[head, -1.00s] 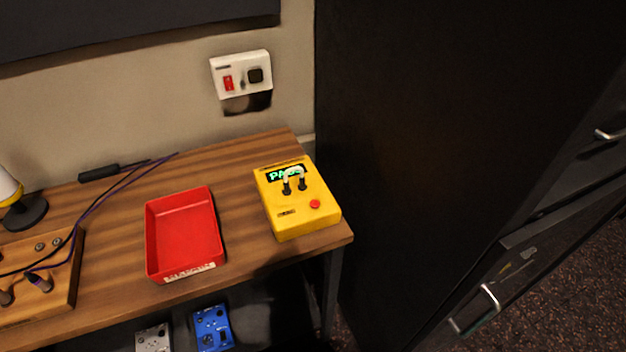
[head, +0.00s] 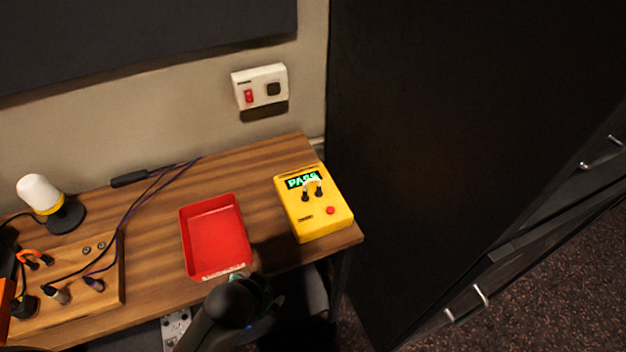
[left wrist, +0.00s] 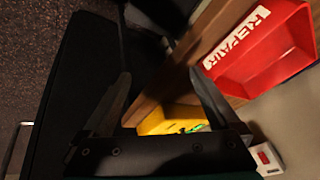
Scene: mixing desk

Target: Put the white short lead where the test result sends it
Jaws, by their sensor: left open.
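The white short lead (head: 312,183) arches between two black plugs on the top of the yellow tester (head: 325,222). Its two ends sit at the tester's sockets. The tester's display reads PASS in green. The tester also shows in the left wrist view (left wrist: 160,124), where the lead is not clearly seen. My left gripper (head: 268,293) is at the desk's front edge, just in front of the red tray and left of the tester. In the left wrist view its fingers (left wrist: 165,95) are apart with nothing held. My right gripper is not in view.
A red tray (head: 187,245), labelled REPAIR in the left wrist view, lies left of the tester. A wooden board (head: 112,262) with plugs and leads is at the left, near a lamp (head: 40,194). A dark cabinet (head: 430,150) stands right of the desk.

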